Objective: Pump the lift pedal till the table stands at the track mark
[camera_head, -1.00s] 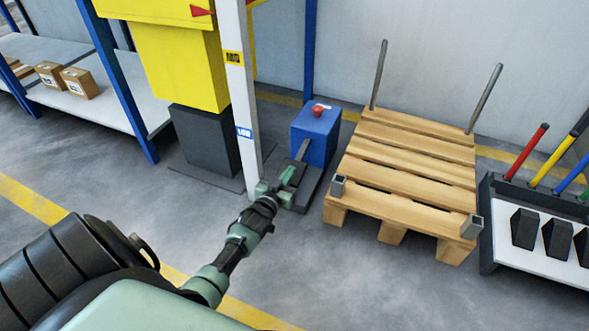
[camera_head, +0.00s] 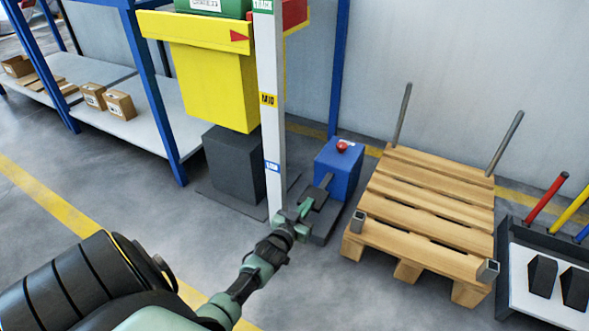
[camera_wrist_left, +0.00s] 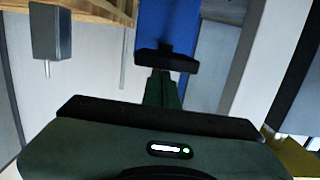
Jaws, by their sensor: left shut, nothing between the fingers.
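The yellow lift table (camera_head: 190,30) stands on a dark base beside a white post (camera_head: 270,130). Its red pointer (camera_head: 239,36) is above the MID mark (camera_head: 268,99) and below the green TRACK mark (camera_head: 262,5). The blue pump box (camera_head: 339,168) with a red knob is at the post's right. The dark lift pedal (camera_head: 322,188) extends from the box towards my left gripper (camera_head: 303,208), which is shut and empty. In the left wrist view a dark pedal plate (camera_wrist_left: 167,58) is just beyond the shut fingers (camera_wrist_left: 163,90); contact is unclear. My right gripper is not in view.
A wooden pallet (camera_head: 425,205) with upright posts stands right of the pump box. A rack with coloured handles (camera_head: 545,208) is at the far right. Shelves with cartons (camera_head: 119,104) are at the left. A green box (camera_head: 213,8) is on the table.

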